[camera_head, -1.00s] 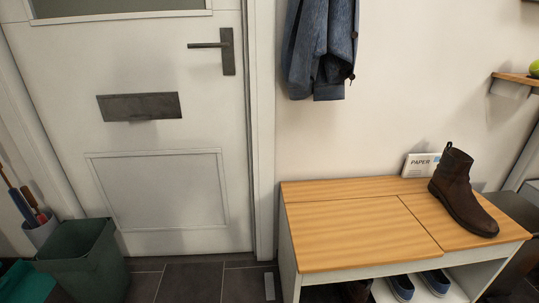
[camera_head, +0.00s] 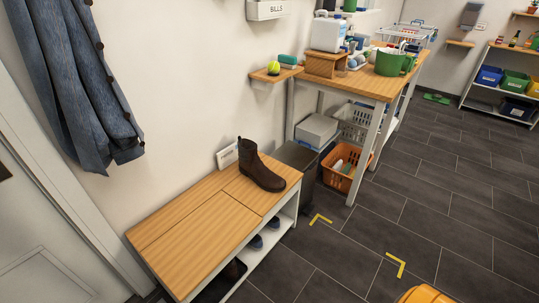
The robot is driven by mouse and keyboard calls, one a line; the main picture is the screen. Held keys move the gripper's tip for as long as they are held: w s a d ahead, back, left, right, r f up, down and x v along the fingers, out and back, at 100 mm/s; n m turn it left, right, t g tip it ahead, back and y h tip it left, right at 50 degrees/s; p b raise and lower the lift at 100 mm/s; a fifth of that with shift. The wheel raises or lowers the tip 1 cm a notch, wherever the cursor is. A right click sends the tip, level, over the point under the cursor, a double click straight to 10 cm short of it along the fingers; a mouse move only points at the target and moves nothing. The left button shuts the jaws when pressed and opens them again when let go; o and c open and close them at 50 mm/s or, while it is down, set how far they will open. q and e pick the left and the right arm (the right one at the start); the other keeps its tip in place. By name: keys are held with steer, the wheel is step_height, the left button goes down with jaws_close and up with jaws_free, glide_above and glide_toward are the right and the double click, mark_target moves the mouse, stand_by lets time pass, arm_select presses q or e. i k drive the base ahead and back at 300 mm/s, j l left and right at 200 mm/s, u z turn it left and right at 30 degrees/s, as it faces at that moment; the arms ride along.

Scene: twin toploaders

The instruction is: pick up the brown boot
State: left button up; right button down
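The brown boot (camera_head: 257,167) stands upright on the wooden top of the shoe bench (camera_head: 196,220), at the bench's far right end. Its toe points to the lower right. A white paper box (camera_head: 228,156) stands behind it against the wall. Neither of my grippers shows in the head view.
Blue shoes (camera_head: 257,242) sit on the bench's lower shelf. A dark bin (camera_head: 297,167) stands just past the bench, then a workbench (camera_head: 352,80) with an orange basket (camera_head: 343,166) beneath. A blue jacket (camera_head: 77,80) hangs at left. The tiled floor (camera_head: 420,210) at right is mostly clear.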

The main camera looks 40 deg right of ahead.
mark_target(250, 165)
steer(key=l+z, duration=0.15)
steer(key=z, duration=0.8)
